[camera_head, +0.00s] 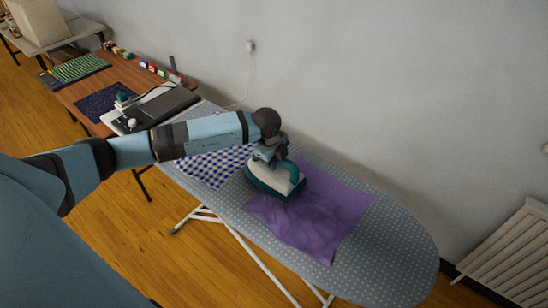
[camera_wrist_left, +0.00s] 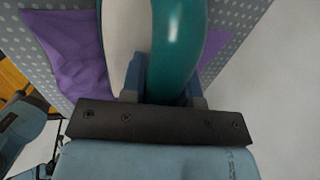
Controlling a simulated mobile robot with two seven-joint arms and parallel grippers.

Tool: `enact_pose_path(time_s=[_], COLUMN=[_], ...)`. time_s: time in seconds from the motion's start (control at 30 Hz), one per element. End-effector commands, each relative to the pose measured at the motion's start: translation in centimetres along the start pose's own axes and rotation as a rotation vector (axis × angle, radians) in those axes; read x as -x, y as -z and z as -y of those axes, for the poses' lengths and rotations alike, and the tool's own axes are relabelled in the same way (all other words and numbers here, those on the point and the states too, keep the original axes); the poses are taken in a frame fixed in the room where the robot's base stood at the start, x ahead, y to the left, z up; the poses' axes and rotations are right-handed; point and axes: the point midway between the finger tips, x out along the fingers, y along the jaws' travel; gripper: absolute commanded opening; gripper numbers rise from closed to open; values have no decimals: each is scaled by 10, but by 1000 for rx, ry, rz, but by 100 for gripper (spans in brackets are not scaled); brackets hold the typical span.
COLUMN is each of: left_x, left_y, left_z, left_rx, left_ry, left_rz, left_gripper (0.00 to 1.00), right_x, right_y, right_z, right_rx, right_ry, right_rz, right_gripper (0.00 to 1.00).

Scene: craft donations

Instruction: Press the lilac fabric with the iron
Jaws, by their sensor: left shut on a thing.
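The lilac fabric (camera_head: 318,222) lies on the ironing board, with wrinkles showing in its nearer left part and a flatter part toward the right. The teal and white iron (camera_head: 278,181) is at the fabric's upper left edge, partly over it. I cannot tell whether its sole touches the cloth. My left gripper (camera_head: 271,153) is shut on the iron's handle from above. In the left wrist view the teal handle (camera_wrist_left: 178,45) sits between the fingers of the gripper (camera_wrist_left: 160,88), with lilac fabric (camera_wrist_left: 80,62) beside it. My right gripper is not in view.
The grey dotted ironing board (camera_head: 398,252) has free room at its right end. A blue checked cloth (camera_head: 212,166) lies left of the iron. A wooden table (camera_head: 97,86) with a laptop-like dark item and small objects stands behind left. A wall runs along the board's far side.

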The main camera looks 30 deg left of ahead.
Motion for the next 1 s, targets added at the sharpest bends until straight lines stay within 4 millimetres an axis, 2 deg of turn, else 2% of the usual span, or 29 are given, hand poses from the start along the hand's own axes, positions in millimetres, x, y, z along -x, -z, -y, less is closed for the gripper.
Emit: enact_pose_path(time_s=[0.3, 0.67, 1.0], left_x=[2, -4, -3], left_y=[0, 1, 27], left_z=[2, 1, 1], left_rx=[-1, -2, -3], left_ry=[4, 4, 4], left_rz=[-1, -1, -3], left_gripper=[0, 0, 0], right_x=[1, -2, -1], right_y=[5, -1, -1], right_z=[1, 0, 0], right_rx=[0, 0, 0], right_ry=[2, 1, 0], right_rz=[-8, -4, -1], right_gripper=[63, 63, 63])
